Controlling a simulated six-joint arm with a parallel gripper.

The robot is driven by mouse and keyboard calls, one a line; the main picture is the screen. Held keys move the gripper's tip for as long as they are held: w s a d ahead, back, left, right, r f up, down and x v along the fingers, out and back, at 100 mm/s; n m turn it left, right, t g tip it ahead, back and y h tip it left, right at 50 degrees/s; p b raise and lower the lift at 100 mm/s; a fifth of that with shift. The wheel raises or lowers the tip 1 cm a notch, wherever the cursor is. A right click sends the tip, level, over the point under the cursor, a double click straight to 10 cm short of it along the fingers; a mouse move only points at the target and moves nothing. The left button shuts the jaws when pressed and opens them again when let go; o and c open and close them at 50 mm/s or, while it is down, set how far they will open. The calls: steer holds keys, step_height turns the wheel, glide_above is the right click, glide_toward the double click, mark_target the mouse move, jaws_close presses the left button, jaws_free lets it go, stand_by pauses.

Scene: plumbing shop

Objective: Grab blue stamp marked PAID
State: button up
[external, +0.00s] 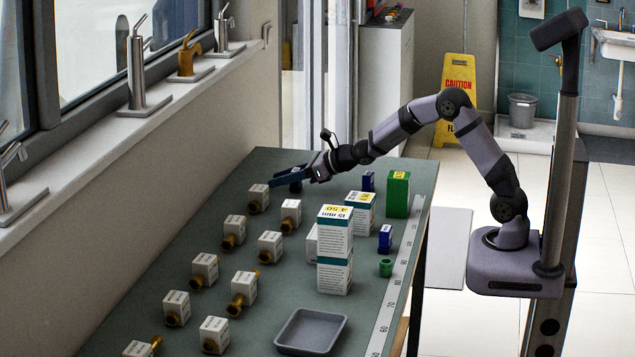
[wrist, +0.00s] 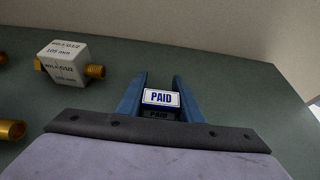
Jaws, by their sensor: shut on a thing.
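In the external view my gripper (external: 278,178) is low over the far end of the bench, near the back row of fittings. A small dark shape, likely the stamp, shows at the fingers there. I cannot tell whether the stamp touches the bench.
White-tagged brass fittings (external: 258,198) stand in rows on the green bench (external: 200,240); one tagged block (wrist: 62,62) is left of my gripper. White boxes (external: 335,250), a green box (external: 397,194), small blue boxes (external: 385,238) and a grey tray (external: 311,332) stand elsewhere.

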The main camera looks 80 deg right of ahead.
steer(key=shift+r, duration=0.1)
step_height(320, 180, up, 10)
steer(key=p, duration=0.3)
steer(key=shift+p, duration=0.35)
